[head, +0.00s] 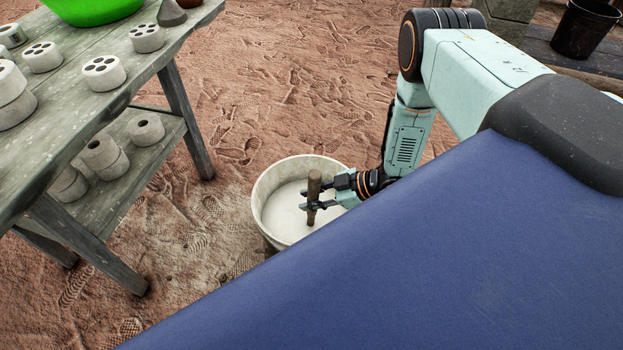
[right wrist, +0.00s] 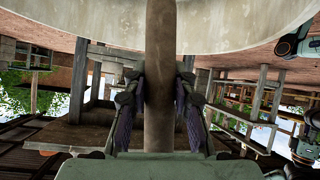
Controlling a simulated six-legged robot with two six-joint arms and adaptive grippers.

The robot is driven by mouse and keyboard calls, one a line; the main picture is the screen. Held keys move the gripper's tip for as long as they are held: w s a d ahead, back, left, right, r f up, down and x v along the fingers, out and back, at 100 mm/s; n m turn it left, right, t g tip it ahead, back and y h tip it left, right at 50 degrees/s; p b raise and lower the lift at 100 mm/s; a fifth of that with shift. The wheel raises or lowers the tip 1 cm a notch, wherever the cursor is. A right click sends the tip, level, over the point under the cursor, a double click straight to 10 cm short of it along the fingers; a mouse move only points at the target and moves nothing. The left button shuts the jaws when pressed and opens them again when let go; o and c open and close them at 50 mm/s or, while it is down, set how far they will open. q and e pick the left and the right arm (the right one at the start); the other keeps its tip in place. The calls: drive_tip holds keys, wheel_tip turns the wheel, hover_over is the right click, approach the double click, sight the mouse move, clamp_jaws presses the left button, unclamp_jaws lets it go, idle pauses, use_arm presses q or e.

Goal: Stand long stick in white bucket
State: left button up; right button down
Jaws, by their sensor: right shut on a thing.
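The white bucket (head: 268,190) stands on the ground in the middle of the head view. Its near right part is hidden behind my blue body. My right gripper (head: 312,199) is over the bucket's opening and shut on the long stick (head: 314,183), a brown rod held about upright. The stick's lower end is within the bucket's outline; I cannot tell whether it touches the bottom. In the right wrist view the stick (right wrist: 160,95) runs between the two fingers, with the pale bucket (right wrist: 230,25) at the top. My left gripper is not in view.
A grey wooden table (head: 95,100) with a lower shelf stands at left, bearing several pale clay cylinders (head: 104,72) and a green basin (head: 90,8). A black bucket (head: 582,28) is at the far right. Trodden earth between table and bucket is clear.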

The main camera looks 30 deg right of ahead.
drive_tip(key=shift+f, duration=1.35)
idle(0.8)
drive_tip(key=c, duration=1)
unclamp_jaws()
drive_tip(key=shift+d, duration=0.1)
drive_tip(key=shift+v, duration=5.95)
drive_tip(key=shift+r, duration=0.1)
